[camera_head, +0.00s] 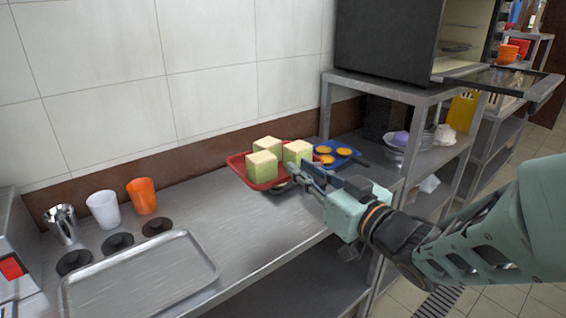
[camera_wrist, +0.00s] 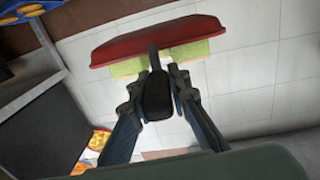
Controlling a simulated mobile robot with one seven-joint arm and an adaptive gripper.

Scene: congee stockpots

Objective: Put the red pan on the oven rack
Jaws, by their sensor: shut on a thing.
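The red pan (camera_head: 238,163) is at the back of the metal counter and holds several green blocks with cream tops. My gripper (camera_head: 308,176) reaches in from the right and is shut on the pan's handle. In the wrist view the black handle (camera_wrist: 157,98) lies between the two fingers, with the red pan (camera_wrist: 150,40) beyond them. I cannot tell whether the pan touches the counter. The black oven (camera_head: 388,42) stands on a metal shelf at the upper right, its door (camera_head: 500,80) folded down open. The oven rack (camera_head: 455,47) shows partly inside.
A blue pan (camera_head: 345,152) with orange pieces lies just right of the red pan. Orange, white and metal cups and a metal tray (camera_head: 140,275) are at the left. Bowls (camera_head: 395,140) sit under the oven. The shelf post (camera_head: 325,110) stands nearby.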

